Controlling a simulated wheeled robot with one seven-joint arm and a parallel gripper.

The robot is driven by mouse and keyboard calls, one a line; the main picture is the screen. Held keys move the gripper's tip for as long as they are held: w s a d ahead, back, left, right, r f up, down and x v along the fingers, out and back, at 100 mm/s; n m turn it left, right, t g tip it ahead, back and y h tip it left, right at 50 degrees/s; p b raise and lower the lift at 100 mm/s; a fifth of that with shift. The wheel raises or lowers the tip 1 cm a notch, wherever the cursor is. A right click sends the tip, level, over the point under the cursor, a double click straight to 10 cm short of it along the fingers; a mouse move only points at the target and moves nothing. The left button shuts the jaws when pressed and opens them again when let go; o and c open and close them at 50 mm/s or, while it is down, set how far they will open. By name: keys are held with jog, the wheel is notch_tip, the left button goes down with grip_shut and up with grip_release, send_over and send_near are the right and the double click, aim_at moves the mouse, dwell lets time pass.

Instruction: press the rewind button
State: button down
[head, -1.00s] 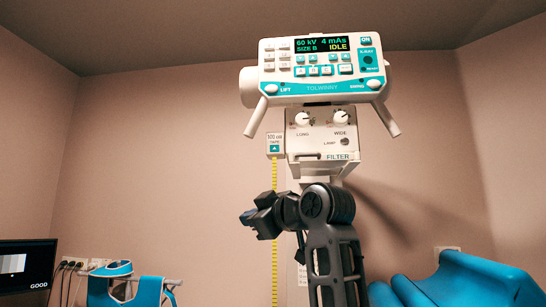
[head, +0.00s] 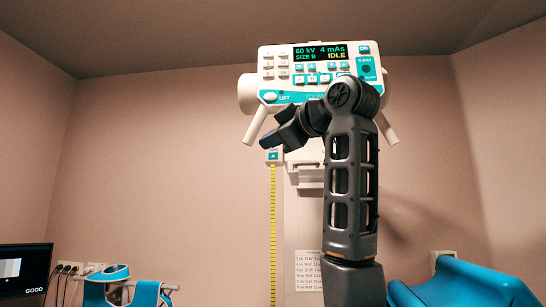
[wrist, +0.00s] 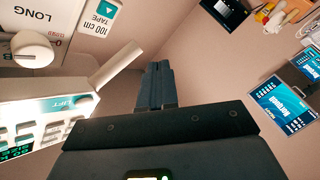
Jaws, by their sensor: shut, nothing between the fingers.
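A small white tape housing marked "100 cm TAPE" (wrist: 106,24) is at the top of the wrist view. It carries a teal button with a white triangle (wrist: 109,9), the likely rewind button; no such word is legible. In the head view this teal button (head: 274,156) sits above the yellow tape. My gripper (head: 265,144) is just above and left of it in that picture, hiding the housing's upper part. In the wrist view my gripper (wrist: 155,66) is shut and empty, its tips apart from the button. I cannot tell their gap in depth.
The white X-ray head (head: 290,97), with display, keys and downward handles, hangs above and behind my arm. In the wrist view, a handle (wrist: 116,65) is close left of my fingers. The yellow tape (head: 273,225) hangs down. A blue chair (head: 465,285) stands lower right.

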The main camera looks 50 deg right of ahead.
aim_at(276, 152)
jog(key=shift+w+d+p, duration=0.2)
jog(key=shift+w+d, duration=0.7)
jog(key=shift+d, duration=0.25)
jog(key=shift+w+d+p, duration=0.25)
jog(key=shift+w+d, duration=0.7)
jog(key=shift+d, duration=0.25)
jog(key=shift+w+d+p, duration=0.2)
jog(key=shift+w+d, duration=0.7)
jog(key=shift+d, duration=0.25)
jog(key=shift+w+d, duration=0.25)
jog(key=shift+d, duration=0.05)
jog(key=shift+w+d, duration=0.25)
jog(key=shift+d, duration=0.1)
jog(key=shift+s+a, duration=0.1)
jog(key=shift+a, duration=0.05)
dwell(0.5)
jog(key=shift+s+a, duration=0.45)
jog(key=shift+a, duration=0.1)
jog(key=shift+s+a+b, duration=0.45)
jog(key=shift+s+a, duration=0.3)
jog(key=shift+a, duration=0.25)
jog(key=shift+s+a+b, duration=0.45)
jog(key=shift+s+a, duration=0.3)
jog(key=shift+a, duration=0.2)
